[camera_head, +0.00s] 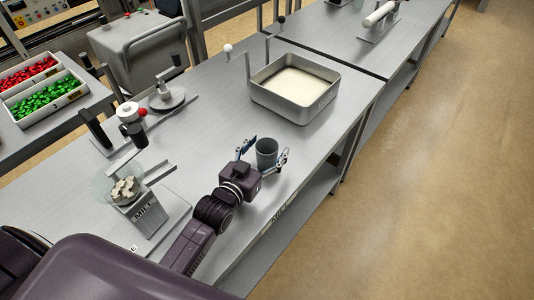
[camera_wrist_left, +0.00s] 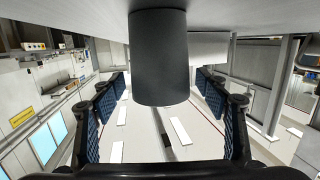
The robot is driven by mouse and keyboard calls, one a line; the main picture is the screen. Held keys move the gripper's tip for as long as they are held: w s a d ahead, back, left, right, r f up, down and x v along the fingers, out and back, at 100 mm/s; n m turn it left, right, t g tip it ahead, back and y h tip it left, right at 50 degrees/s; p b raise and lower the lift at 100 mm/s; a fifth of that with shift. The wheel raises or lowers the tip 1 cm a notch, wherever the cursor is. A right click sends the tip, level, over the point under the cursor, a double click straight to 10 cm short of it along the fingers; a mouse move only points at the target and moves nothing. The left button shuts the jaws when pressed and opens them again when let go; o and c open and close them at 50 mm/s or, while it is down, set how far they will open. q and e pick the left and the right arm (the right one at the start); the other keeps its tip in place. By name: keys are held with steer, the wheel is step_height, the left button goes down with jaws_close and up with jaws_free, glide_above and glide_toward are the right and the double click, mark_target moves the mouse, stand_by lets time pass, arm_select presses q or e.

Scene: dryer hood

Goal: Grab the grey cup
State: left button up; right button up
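The grey cup (camera_head: 267,153) stands upright on the steel table near its right edge. It fills the upper middle of the left wrist view (camera_wrist_left: 158,58), which shows the scene upside down. My left gripper (camera_head: 265,149) is open, with one finger on each side of the cup. In the left wrist view the gripper (camera_wrist_left: 163,88) shows a gap between each finger and the cup, so no contact is visible. My right gripper is not in view.
A metal tray of pale powder (camera_head: 294,87) stands farther back on the table (camera_head: 205,110). A mill (camera_head: 147,212) is left of my left arm. A stand with a round base (camera_head: 167,97) and a white jar (camera_head: 128,112) are farther left. The floor at right is clear.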

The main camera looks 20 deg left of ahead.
arm_select(q)
steer(key=c, duration=1.2)
steer(key=shift+c, duration=0.2)
steer(key=shift+r, duration=0.1)
